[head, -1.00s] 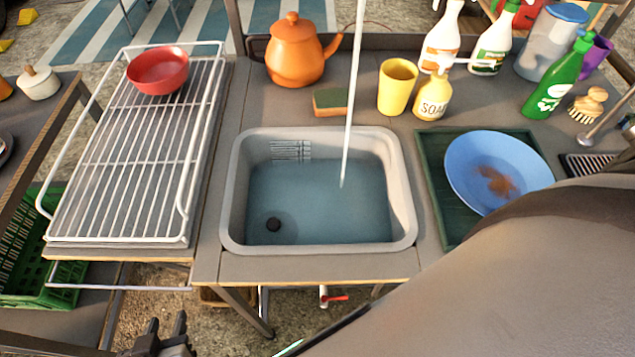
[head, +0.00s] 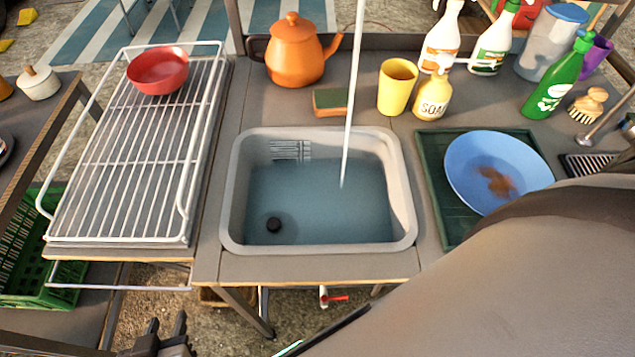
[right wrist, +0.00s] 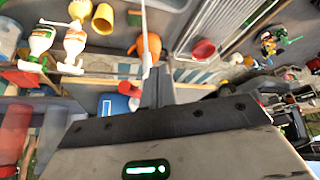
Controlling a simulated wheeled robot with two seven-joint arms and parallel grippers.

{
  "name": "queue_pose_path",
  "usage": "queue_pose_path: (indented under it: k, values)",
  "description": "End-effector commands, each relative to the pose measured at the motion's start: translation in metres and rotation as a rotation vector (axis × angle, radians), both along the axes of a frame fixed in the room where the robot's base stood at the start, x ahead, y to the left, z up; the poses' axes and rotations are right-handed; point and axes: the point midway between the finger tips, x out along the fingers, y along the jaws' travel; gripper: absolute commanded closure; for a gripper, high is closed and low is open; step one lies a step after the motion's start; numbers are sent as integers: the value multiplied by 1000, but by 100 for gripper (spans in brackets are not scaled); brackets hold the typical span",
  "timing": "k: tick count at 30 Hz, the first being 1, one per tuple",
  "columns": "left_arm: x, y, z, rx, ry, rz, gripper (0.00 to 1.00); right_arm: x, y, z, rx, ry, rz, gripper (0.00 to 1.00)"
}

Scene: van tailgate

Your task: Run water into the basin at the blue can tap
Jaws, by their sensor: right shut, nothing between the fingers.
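The grey basin (head: 407,185) is set in the worktop and holds blue-tinted water (head: 320,205). A thin white stream of water (head: 350,110) falls into it from above the head view's top edge. A dark round plug (head: 274,224) shows on the basin floor. In the right wrist view the blue can (right wrist: 115,107) with red parts is partly hidden behind my right gripper (right wrist: 156,70), which is shut and empty close beside it. I cannot tell whether it touches the tap. My left gripper (head: 166,330) is open and empty, low at the bottom edge.
A white wire rack (head: 130,150) with a red bowl (head: 158,70) stands left of the basin. A blue plate (head: 497,170) lies on a green tray (head: 437,190) at right. Behind are an orange kettle (head: 295,55), a sponge (head: 330,103), a yellow cup (head: 397,87) and a soap bottle (head: 433,97).

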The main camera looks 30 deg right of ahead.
Motion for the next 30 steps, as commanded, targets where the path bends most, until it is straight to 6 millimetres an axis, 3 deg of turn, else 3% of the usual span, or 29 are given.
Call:
queue_pose_path:
  k: [23,30]
  values:
    - [-1,0,22,1,3,0,64,31,-53,1,3,-2,-1,100]
    - [-1,0,22,1,3,0,64,29,-51,17,0,-6,-2,100]
